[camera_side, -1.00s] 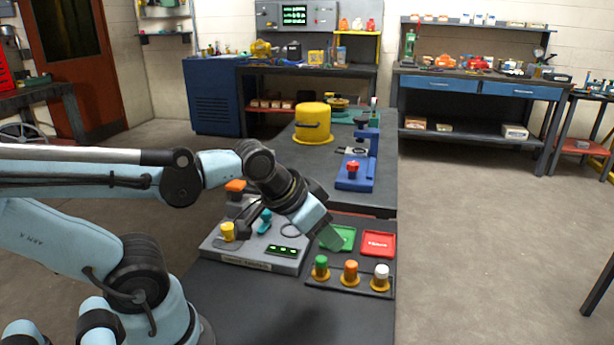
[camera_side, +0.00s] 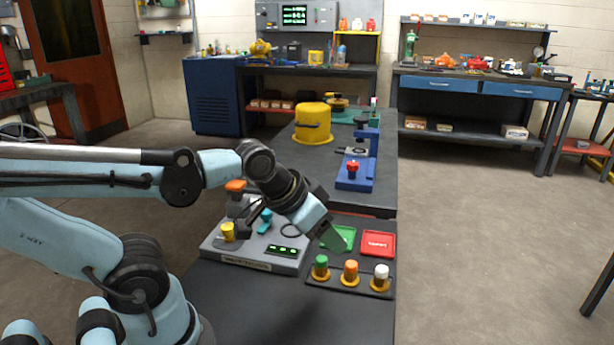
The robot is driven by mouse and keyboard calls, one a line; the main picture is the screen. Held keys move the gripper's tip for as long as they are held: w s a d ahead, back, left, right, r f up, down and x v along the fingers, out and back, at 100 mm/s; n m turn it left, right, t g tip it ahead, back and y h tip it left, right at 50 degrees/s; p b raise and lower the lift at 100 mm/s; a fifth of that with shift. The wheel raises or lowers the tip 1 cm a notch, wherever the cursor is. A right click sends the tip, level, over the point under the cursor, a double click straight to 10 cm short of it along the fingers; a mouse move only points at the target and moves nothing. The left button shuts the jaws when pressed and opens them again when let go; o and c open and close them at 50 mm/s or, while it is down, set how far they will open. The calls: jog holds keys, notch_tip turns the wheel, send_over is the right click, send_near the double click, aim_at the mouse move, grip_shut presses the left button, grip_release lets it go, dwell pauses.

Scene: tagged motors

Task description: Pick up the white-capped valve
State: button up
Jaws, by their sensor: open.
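The white-capped valve (camera_side: 381,277) stands upright at the right end of a row on a dark tray (camera_side: 334,286). It has a yellow-orange base. An orange-capped valve (camera_side: 350,272) and a green-capped valve (camera_side: 320,267) stand to its left. My gripper (camera_side: 337,240) is open and empty, tilted down to the right. In the picture it is above and to the left of the white-capped valve, over the edge of the green bin. The fingers are small and partly blend into the bin behind them.
A green bin (camera_side: 346,234) and a red bin (camera_side: 378,244) lie behind the valves. A grey test panel (camera_side: 262,263) with a yellow knob and a green display is on the left. A blue press (camera_side: 355,178) and a yellow pot (camera_side: 313,124) stand farther back. The front tabletop is clear.

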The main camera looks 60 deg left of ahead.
jog(key=w+m, duration=0.1)
jog(key=m+g+h, duration=0.3)
jog(key=m+g, duration=0.2)
jog(key=m, duration=0.5)
send_near(381, 268)
jog(key=shift+y, duration=0.3)
jog(key=shift+d+x, duration=0.15)
jog(key=shift+x, duration=2.5)
jog(key=shift+d+x, duration=0.2)
jog(key=shift+x, duration=2.45)
grip_shut()
